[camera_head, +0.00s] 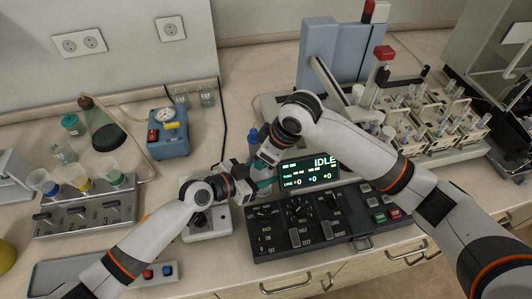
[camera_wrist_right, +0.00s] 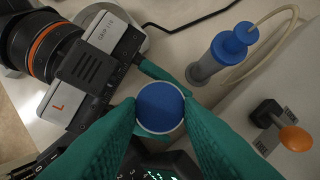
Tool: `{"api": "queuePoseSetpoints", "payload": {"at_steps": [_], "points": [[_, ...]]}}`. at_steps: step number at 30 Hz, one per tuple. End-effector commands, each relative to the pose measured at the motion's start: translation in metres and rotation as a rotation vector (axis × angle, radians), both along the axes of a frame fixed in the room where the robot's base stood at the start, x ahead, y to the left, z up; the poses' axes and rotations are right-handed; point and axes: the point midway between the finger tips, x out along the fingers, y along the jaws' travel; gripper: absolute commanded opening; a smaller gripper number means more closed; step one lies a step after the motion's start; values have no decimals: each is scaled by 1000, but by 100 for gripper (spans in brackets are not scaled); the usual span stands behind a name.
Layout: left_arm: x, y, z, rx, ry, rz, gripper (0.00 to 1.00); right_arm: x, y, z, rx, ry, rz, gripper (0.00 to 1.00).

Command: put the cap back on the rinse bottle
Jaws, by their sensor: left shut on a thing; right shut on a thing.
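My two grippers meet above the bench near the lit display in the head view. My right gripper (camera_head: 266,166) has its teal fingers closed on a round blue cap (camera_wrist_right: 160,106) with a pale rim, seen end-on in the right wrist view. My left gripper (camera_head: 254,182), marked L, comes in from the left right beside it, and one of its teal fingers (camera_wrist_right: 160,73) shows behind the cap. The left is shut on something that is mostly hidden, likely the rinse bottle. I cannot tell whether the cap is seated on the bottle.
A control panel (camera_head: 335,221) with a lit IDLE display (camera_head: 310,173) is close in front. A blue-topped dispenser (camera_wrist_right: 236,43) and an orange-knobbed lever (camera_wrist_right: 295,138) are near the grippers. A sample rack (camera_head: 440,125) stands at right; flasks and a funnel rack (camera_head: 85,213) stand left.

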Motion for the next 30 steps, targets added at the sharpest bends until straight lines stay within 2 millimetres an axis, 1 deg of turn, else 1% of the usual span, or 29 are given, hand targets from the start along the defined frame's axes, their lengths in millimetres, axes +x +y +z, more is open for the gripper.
{"api": "queuePoseSetpoints", "payload": {"at_steps": [8, 11, 15, 18, 22, 25, 30], "points": [[0, 0, 0, 1, -1, 0, 0, -7, 8, 0, 5, 3, -558, 12], [0, 0, 0, 1, -1, 0, 0, -7, 12, 0, 6, 4, -801, 12], [0, 0, 0, 1, -1, 0, 0, -7, 17, 0, 5, 7, -1166, 12], [0, 0, 0, 0, 0, -1, 0, -6, 18, 0, 3, 5, -1382, 12], [0, 0, 0, -1, -1, -1, 0, -5, 17, 0, 4, 1, -1533, 12], [0, -1, 0, -1, -1, -1, 0, -5, 16, 0, 3, -3, -1563, 12], [0, 0, 0, -1, 0, -1, 0, -5, 16, 0, 4, -3, -1560, 12]]}}
